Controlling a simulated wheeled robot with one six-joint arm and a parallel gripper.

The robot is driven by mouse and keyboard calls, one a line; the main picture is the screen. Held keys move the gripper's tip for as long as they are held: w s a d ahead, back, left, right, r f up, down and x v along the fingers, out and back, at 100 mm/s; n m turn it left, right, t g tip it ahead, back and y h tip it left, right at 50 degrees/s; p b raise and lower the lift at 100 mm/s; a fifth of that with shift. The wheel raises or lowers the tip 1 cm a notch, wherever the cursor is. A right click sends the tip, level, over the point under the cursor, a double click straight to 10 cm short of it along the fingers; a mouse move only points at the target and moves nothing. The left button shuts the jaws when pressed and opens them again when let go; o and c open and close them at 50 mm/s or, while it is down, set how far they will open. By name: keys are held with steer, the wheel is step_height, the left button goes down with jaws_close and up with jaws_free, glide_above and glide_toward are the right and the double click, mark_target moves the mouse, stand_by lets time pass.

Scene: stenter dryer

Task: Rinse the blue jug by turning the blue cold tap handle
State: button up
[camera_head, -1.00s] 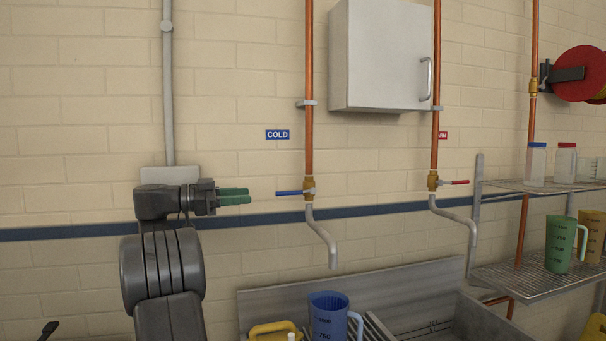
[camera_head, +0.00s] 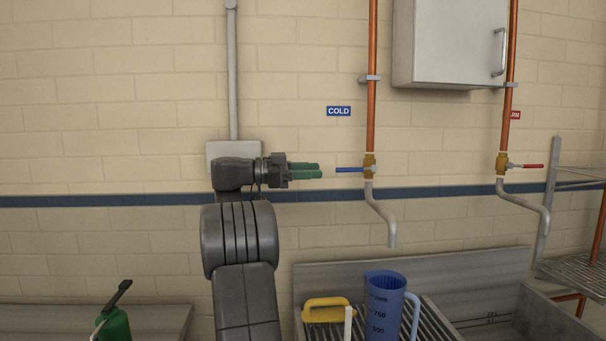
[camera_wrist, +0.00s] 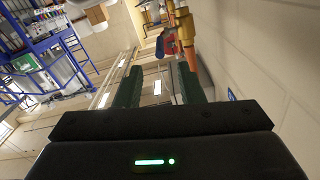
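The blue cold tap handle (camera_head: 350,169) points left from a brass valve (camera_head: 369,166) on a copper pipe, beside the COLD sign (camera_head: 339,111). My gripper (camera_head: 320,170) has green fingers and stands just left of the handle's tip, at about its height, with a small gap in the picture. In the wrist view, the fingers (camera_wrist: 160,85) are apart with nothing held between them. A patch of blue (camera_wrist: 160,46) and a brass fitting show beyond them. The blue jug (camera_head: 384,305) stands upright on the ribbed drainer, below the cold spout (camera_head: 381,218) in the picture.
A yellow-handled item (camera_head: 326,308) stands left of the jug. The red-handled tap (camera_head: 525,166) and a wire shelf (camera_head: 575,270) are at right. A grey cabinet (camera_head: 450,40) hangs above. A green can (camera_head: 114,324) is at lower left.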

mark_target(361, 169)
steer(key=shift+w+d+b, duration=0.2)
steer(key=shift+d+b, duration=1)
steer(key=shift+d, duration=4.35)
jaws_close()
